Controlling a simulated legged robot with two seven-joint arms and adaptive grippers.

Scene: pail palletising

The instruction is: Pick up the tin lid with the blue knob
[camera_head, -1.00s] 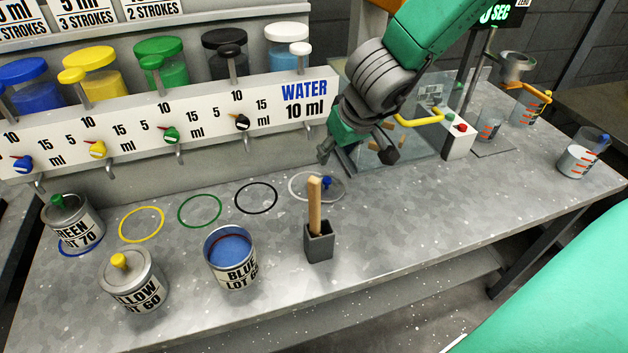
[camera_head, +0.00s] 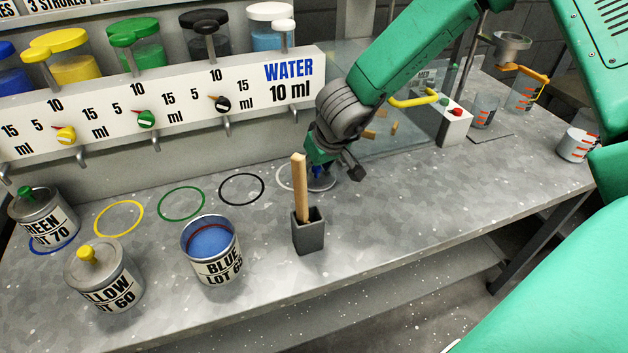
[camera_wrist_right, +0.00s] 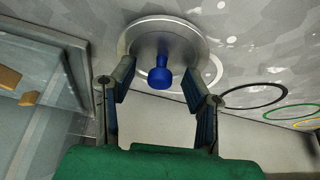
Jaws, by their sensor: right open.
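The tin lid with the blue knob (camera_head: 322,182) lies flat on the table over the white ring, mostly hidden by my right gripper in the head view. In the right wrist view the round grey lid (camera_wrist_right: 140,37) shows with its blue knob (camera_wrist_right: 160,76) upright. My right gripper (camera_head: 334,172) is open above the lid. In the right wrist view its two fingers (camera_wrist_right: 158,78) stand on either side of the knob, with gaps on both sides. My left gripper is not in view.
A grey holder (camera_head: 308,235) with a wooden stick (camera_head: 300,187) stands just in front of the lid. The open blue pail (camera_head: 212,248), yellow-knob pail (camera_head: 103,278) and green-knob pail (camera_head: 43,217) stand left. A glass enclosure (camera_head: 397,130) stands behind the gripper.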

